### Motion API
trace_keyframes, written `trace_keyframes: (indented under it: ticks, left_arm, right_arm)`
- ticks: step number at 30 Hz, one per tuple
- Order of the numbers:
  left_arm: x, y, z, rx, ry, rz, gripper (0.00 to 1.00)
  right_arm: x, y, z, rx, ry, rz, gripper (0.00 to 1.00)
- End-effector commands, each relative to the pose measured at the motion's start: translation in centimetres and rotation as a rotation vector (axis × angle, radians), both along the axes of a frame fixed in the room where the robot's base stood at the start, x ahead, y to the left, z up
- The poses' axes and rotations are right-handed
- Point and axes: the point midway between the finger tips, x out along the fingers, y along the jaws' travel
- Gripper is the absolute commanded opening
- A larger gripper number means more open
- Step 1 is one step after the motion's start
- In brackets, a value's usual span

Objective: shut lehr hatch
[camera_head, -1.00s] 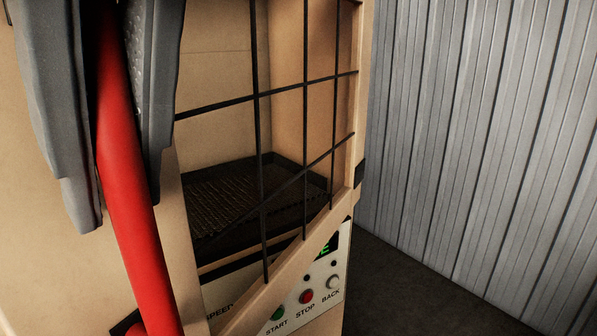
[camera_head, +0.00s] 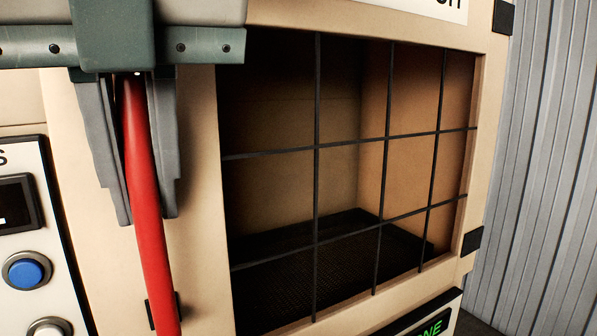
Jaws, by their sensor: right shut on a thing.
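The lehr hatch (camera_head: 195,250) is a beige framed door with a black grid over its opening and a long red upright handle (camera_head: 152,262) on its left side. My right gripper (camera_head: 146,190) comes down from the top left, its grey fingers on either side of the handle's upper part and shut on it. Black hinges (camera_head: 472,240) show at the hatch's right side. The hatch faces me and looks close to flush with its housing; I cannot tell whether a gap is left. My left gripper is out of view.
A dark tray (camera_head: 345,265) sits inside, behind the grid. A panel with a blue button (camera_head: 27,270) stands at the left. A green-lit display (camera_head: 432,328) is cut off at the bottom. A grey corrugated wall (camera_head: 545,150) is at the right.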

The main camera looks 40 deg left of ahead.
Motion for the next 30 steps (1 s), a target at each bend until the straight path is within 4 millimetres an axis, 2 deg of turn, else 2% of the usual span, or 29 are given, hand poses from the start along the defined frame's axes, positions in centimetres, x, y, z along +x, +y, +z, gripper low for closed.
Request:
trace_keyframes:
  ticks: [10,11,12,30]
  left_arm:
    - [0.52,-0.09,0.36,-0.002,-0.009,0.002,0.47]
    - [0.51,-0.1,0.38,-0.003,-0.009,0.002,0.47]
    - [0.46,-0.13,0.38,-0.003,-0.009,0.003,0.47]
    - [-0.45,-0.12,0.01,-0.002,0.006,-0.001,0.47]
  right_arm:
    - [0.48,0.37,0.5,0.018,-0.005,-0.009,0.0]
    - [0.49,0.38,0.51,0.018,-0.005,-0.009,0.2]
    - [0.49,0.38,0.51,0.018,-0.005,-0.009,0.23]
    - [0.28,0.25,0.48,0.012,-0.004,-0.006,0.23]
